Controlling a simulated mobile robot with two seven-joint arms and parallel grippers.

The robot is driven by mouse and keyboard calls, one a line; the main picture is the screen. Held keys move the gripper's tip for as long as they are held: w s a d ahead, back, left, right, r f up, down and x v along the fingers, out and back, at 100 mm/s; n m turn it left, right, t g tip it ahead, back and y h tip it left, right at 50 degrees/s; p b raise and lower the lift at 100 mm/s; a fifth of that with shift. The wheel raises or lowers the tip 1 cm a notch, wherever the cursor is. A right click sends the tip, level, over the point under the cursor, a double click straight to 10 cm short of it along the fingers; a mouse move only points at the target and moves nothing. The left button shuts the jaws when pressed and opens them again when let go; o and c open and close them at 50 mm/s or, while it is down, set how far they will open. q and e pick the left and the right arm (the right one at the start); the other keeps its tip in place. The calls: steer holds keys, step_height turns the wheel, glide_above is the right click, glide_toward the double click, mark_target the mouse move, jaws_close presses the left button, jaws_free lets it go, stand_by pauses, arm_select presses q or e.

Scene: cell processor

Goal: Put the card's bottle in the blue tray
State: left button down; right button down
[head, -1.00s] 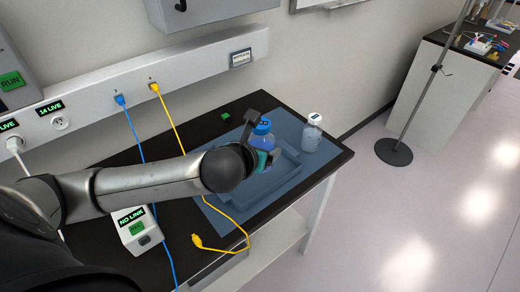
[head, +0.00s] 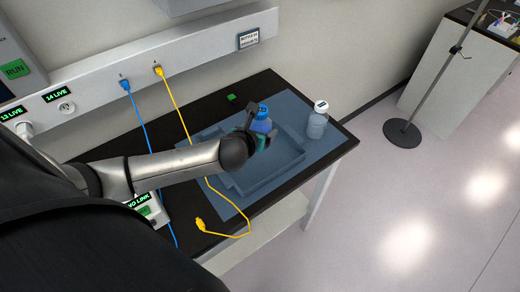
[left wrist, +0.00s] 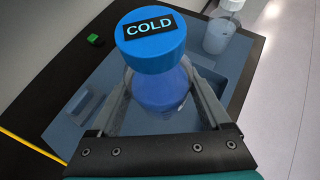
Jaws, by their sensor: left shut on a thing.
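My left gripper (left wrist: 163,115) is shut on a bottle with a blue cap (left wrist: 152,42) labelled "COLD" and a bluish body. In the head view this blue-capped bottle (head: 262,122) is upright over the far part of the blue tray (head: 255,186). The arm hides part of the tray. I cannot tell whether the bottle touches the tray floor. A second bottle with a white cap (head: 317,121) stands on the blue mat right of the tray; it also shows in the left wrist view (left wrist: 219,34). My right gripper is not in view.
A small green block (head: 231,98) lies on the black table behind the tray. A yellow cable (head: 240,235) and a blue cable (head: 150,160) hang from the wall panel across the table. A "NO LINK" box (head: 147,207) stands at the front left.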

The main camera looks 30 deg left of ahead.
arm_select(q)
step_height(320, 180, down, 8)
steer(key=shift+w+r+b, duration=0.1)
steer(key=shift+b, duration=0.8)
steer(key=shift+f, duration=0.25)
jaws_free()
steer(key=shift+r, duration=0.25)
steer(key=p+v, duration=0.2)
steer(key=v, duration=1)
